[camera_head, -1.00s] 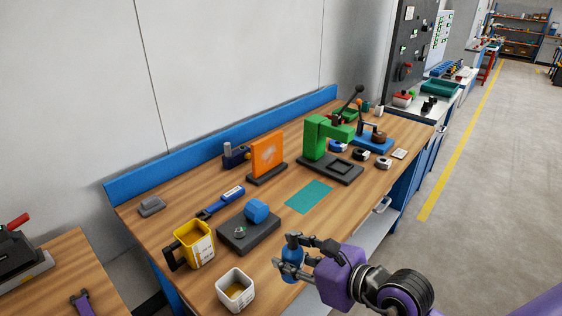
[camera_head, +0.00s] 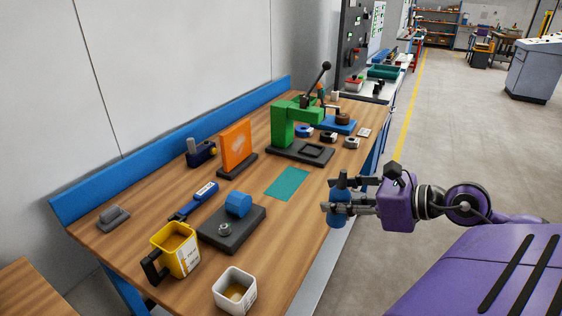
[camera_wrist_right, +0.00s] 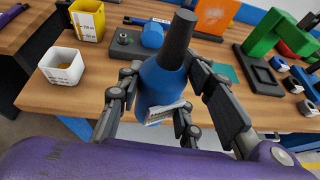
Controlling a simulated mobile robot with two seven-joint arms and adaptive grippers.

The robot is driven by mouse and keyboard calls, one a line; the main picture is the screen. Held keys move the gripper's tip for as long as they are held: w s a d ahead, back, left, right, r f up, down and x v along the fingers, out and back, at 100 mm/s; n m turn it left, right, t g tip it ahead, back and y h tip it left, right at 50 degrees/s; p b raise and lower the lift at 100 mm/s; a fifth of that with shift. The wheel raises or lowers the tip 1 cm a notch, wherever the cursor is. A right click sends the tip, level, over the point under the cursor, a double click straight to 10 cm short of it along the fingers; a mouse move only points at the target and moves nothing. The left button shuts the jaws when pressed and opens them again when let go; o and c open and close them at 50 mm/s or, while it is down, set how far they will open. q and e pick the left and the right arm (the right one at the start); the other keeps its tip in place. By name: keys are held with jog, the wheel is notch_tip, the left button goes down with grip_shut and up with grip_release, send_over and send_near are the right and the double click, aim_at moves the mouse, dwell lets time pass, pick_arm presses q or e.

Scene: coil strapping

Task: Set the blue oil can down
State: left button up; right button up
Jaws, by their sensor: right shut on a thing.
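The blue oil can (camera_head: 340,212) with a dark spout is in my right gripper (camera_head: 338,207), at the front edge of the wooden workbench. The right wrist view shows the can (camera_wrist_right: 158,84) large, with a pale label low on its body and the right gripper's fingers (camera_wrist_right: 160,105) closed around it. The can looks held near the bench's edge; whether its bottom touches anything cannot be told. A teal mat (camera_head: 288,183) lies flat and bare on the bench, left of the can. My left gripper is not in view.
On the bench (camera_head: 150,205) stand a yellow mug-like container (camera_head: 176,250), a white square cup (camera_head: 234,291), a dark block with a blue knob (camera_head: 232,228), an orange panel (camera_head: 237,146) and a green press (camera_head: 285,125). Bare wood lies around the teal mat.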

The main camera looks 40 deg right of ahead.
jog(key=shift+w+a+r, duration=0.1)
jog(key=shift+w+a, duration=0.15)
jog(key=shift+a, duration=0.05)
jog(key=w+a+f, duration=0.2)
jog(key=a+f, duration=0.1)
jog(key=f, duration=0.1)
jog(key=w+a+f+p, duration=0.1)
jog(key=w+a+f, duration=0.2)
jog(key=a+f, duration=0.1)
jog(key=w+a+f, duration=0.3)
jog(key=f, duration=0.1)
jog(key=shift+a+f+p, duration=0.15)
jog(key=shift+f+p, duration=0.05)
jog(key=shift+p, duration=0.15)
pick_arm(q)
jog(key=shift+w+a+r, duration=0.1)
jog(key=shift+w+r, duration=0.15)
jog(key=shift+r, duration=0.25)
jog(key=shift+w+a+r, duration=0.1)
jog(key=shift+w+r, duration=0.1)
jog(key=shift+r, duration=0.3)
pick_arm(e)
jog(key=shift+f, duration=0.1)
jog(key=shift+f, duration=0.1)
jog(key=o, duration=1.3)
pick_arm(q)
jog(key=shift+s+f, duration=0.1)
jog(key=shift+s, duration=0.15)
